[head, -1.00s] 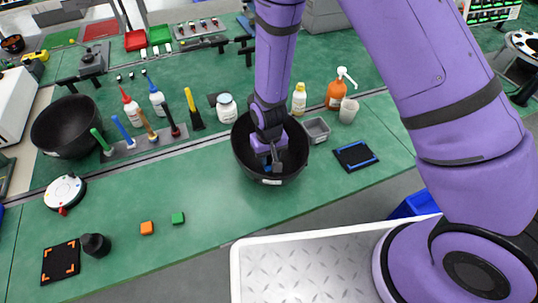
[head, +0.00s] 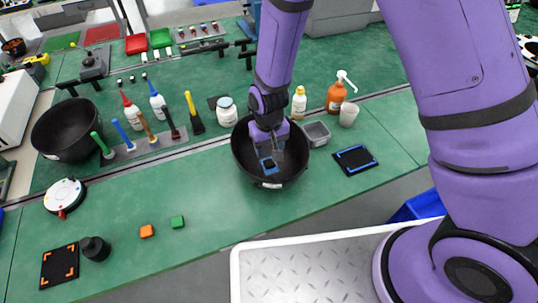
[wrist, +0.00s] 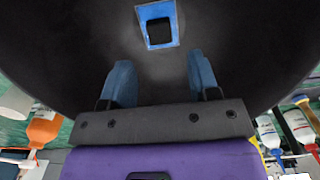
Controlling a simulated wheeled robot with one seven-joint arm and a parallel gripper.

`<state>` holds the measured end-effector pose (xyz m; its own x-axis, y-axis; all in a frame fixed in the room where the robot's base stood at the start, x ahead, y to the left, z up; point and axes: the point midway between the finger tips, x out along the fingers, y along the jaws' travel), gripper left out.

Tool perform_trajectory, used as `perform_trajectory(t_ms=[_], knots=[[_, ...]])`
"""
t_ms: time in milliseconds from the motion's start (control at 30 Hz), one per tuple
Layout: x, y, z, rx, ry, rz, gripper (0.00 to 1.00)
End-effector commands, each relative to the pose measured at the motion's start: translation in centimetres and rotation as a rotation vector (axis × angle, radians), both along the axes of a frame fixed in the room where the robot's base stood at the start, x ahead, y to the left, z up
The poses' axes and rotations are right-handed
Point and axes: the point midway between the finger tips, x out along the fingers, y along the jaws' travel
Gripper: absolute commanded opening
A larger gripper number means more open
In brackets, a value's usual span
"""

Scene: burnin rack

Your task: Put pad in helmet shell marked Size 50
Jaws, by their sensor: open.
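A black helmet shell (head: 243,165), bowl-like and open upward, sits on the green bench; the small pale label on its near rim (head: 271,185) is too small to read. Inside, a small black pad (head: 269,164) lies on a blue square on the inner surface. The wrist view shows the pad (wrist: 159,31) within the blue outline (wrist: 174,37), slightly tilted. My gripper (head: 267,153) is inside the shell, just above the pad. In the wrist view, its blue fingers (wrist: 158,75) are spread apart with nothing between them, clear of the pad.
Another black shell (head: 65,130) stands at the left. A blue-cornered black mat (head: 355,159) and grey bin (head: 316,133) lie to the right. Bottles and upright tools stand behind. Orange (head: 147,231) and green (head: 177,222) blocks lie in front; the bench between is clear.

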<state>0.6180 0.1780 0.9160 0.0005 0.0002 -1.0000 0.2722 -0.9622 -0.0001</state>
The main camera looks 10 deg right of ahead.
Motion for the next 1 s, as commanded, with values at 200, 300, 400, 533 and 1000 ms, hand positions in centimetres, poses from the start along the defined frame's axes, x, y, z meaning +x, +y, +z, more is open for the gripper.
perform_trajectory(t_ms=[200, 300, 400, 533, 1000], knots=[[0.0, 0.0, 3.7, 0.002, -0.002, 0.001, 0.56], [0.0, 0.0, 4.9, 0.001, -0.001, 0.0, 0.56], [0.0, 0.0, 5.6, 0.0, -0.001, -0.001, 0.56], [0.0, 0.0, 6.0, 0.0, 0.0, -0.001, 0.56], [0.9, -3.1, 12.9, 0.046, -0.047, -0.04, 0.56]])
